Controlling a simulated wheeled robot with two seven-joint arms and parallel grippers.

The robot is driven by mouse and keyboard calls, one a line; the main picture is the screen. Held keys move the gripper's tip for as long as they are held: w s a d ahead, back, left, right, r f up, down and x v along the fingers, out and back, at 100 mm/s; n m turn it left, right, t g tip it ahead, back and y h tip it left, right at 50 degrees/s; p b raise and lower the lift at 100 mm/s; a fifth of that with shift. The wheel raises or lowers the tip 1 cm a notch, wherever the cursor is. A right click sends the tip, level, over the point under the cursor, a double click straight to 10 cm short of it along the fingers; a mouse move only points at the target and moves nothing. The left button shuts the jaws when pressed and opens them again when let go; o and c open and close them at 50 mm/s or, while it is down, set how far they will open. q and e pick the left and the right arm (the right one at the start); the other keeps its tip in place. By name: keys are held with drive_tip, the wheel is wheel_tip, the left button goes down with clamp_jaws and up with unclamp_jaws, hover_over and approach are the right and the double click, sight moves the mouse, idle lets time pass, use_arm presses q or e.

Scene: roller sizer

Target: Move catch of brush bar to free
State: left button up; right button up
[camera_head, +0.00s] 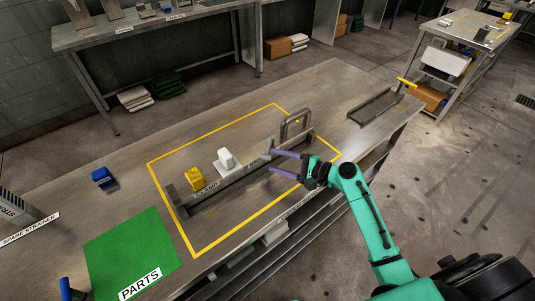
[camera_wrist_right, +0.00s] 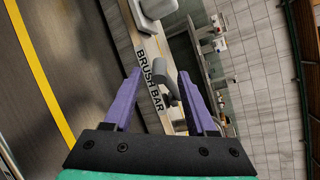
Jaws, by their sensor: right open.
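The brush bar's catch (camera_wrist_right: 165,80) is a small grey lever beside the BRUSH BAR label (camera_wrist_right: 150,80) in the right wrist view. In that view it appears between the fingertips of my right gripper (camera_wrist_right: 158,82). I cannot tell its exact setting or whether a finger touches it. In the head view my right gripper (camera_head: 273,162), with purple fingers, is open at the right part of the long grey sizer frame (camera_head: 230,180). Its fingers point left toward the frame, and they hide part of it. My left gripper is not in view.
A yellow block (camera_head: 195,179) and a white block (camera_head: 226,160) stand along the frame. A grey upright loop (camera_head: 296,124) stands behind my right gripper. A green PARTS mat (camera_head: 130,250) and a blue item (camera_head: 103,177) lie left. The bench's right part is mostly clear around a dark tray (camera_head: 375,106).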

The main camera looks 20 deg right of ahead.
sight(265, 158)
drive_tip(key=x, duration=0.5)
drive_tip(key=shift+w+f, duration=0.15)
drive_tip(key=shift+w, duration=0.05)
drive_tip(key=shift+d, duration=0.2)
drive_tip(key=shift+s, duration=0.15)
clamp_jaws()
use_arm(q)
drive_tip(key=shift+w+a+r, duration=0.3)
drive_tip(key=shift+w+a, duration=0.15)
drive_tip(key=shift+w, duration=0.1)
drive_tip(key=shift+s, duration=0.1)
